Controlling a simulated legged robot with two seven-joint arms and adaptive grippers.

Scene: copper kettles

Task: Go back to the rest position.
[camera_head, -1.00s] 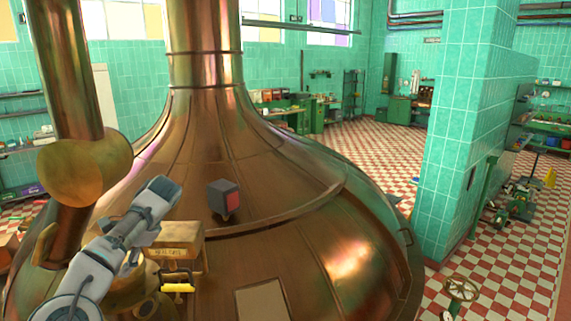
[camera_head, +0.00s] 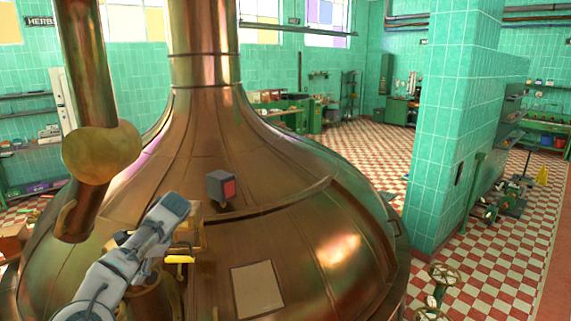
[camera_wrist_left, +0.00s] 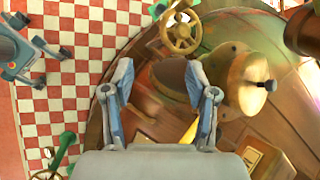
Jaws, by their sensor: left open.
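My left arm (camera_head: 135,255) comes in from the lower left in the head view, in front of the large copper kettle (camera_head: 310,250). Its gripper fingers cannot be made out there. In the left wrist view my left gripper (camera_wrist_left: 158,72) is open, with its two fingers wide apart and nothing between them. Beyond the fingers are the copper kettle's top and a brass fitting (camera_wrist_left: 240,80) with a dark knob. My right gripper cannot be made out in either view.
A dark box with a red face (camera_head: 220,187) sits on the kettle. A yellow handle (camera_head: 179,259) is beside my arm. A tiled pillar (camera_head: 450,130) and chequered floor (camera_head: 470,265) lie right.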

